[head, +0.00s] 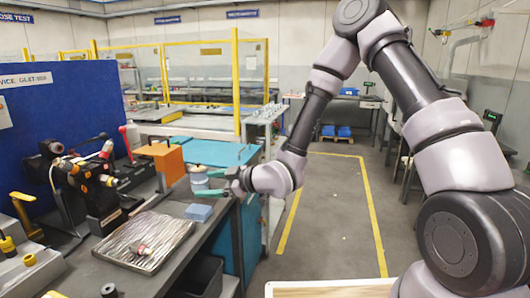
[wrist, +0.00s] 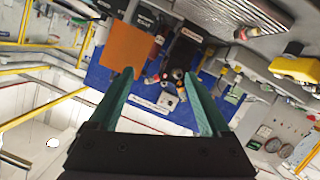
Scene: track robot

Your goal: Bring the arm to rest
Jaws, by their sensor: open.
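My arm (head: 455,145) rises from the lower right of the head view, bends at the top and comes down to the left. My gripper (head: 208,183) is at its end, beside the workbench's right edge and pointing left over the bench. In the wrist view my gripper (wrist: 158,76) shows two teal fingers spread apart with nothing between them. A clear jar (head: 199,178) stands near the fingers in the head view; I cannot tell whether they touch it. A blue block (head: 199,212) lies on the bench below the gripper.
On the workbench (head: 185,252) are a metal tray (head: 120,242) with a small red-and-white item, an orange box (head: 161,160) and a dark machine (head: 95,190). A blue panel (head: 60,115) stands behind. The floor (head: 330,210) inside the yellow lines is clear.

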